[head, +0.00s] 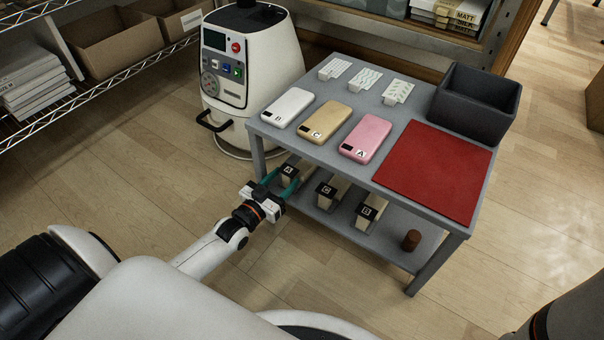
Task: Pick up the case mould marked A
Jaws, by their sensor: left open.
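The case mould marked A (288,170) is a pale block with a black end label, on the lower shelf of the grey table, at the left of the row of moulds. My left gripper (284,178) reaches in from the front with its teal fingers apart, one on each side of the mould's near end. I cannot tell whether either finger touches it. The mould's far part is hidden under the table top. The moulds marked C (326,191) and B (369,211) lie to its right. My right gripper is out of view.
The table top (395,130) carries white, yellow and pink phone cases, three small patterned pieces, a red mat (435,172) and a dark bin (476,101). A brown cylinder (412,240) stands on the lower shelf. A white machine (250,70) stands behind left.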

